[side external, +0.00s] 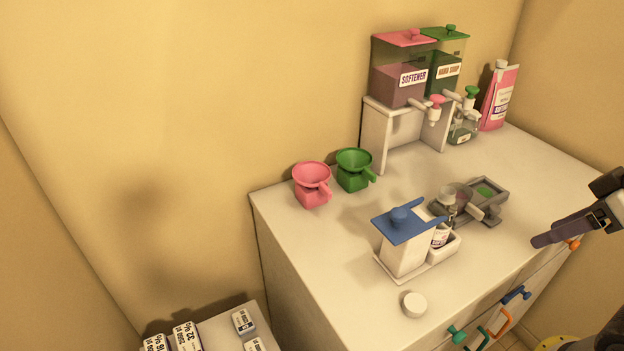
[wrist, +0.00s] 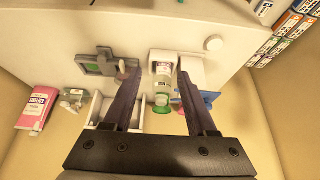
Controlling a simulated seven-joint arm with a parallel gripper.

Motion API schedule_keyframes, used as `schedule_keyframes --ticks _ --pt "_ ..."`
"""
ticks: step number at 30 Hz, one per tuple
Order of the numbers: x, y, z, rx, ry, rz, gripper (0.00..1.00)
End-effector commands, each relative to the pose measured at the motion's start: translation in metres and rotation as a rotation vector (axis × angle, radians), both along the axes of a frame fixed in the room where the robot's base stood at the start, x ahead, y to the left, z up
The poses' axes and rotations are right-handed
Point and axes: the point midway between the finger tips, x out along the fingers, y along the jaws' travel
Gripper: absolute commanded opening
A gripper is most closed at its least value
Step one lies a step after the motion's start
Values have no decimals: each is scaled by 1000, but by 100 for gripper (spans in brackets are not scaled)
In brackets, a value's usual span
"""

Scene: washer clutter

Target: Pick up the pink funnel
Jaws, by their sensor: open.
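The pink funnel (side external: 311,172) stands upright at the back left corner of the white counter, near the wall, in the side view. It has a wide round bowl, a side handle or spout and a squarish pink lower part. My gripper (side external: 540,241) is at the right edge of the side view, far across the counter from the funnel. In the wrist view its two dark fingers (wrist: 159,75) are spread apart with nothing held between them.
A green funnel (side external: 354,168) stands close right of the pink one. The counter (side external: 340,235) also holds a blue-lidded box (side external: 404,245), a grey tray (side external: 489,201), a white round knob (side external: 414,304), a dispenser stand (side external: 377,138) and a pink softener pouch (side external: 499,98).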

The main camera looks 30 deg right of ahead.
Motion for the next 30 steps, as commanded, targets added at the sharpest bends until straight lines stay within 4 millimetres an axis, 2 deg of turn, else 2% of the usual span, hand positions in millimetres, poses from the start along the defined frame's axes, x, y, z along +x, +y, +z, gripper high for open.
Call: schedule_keyframes --ticks 7,9,19,23,26,30 --pt "0 0 0 0 0 0 57" --pt "0 0 0 0 0 0 50" --pt "-5 0 -2 11 27 -20 50" --pt "3 0 31 28 4 -53 50" --pt "22 1 63 43 8 -74 50" --pt "60 6 106 60 37 -91 50"
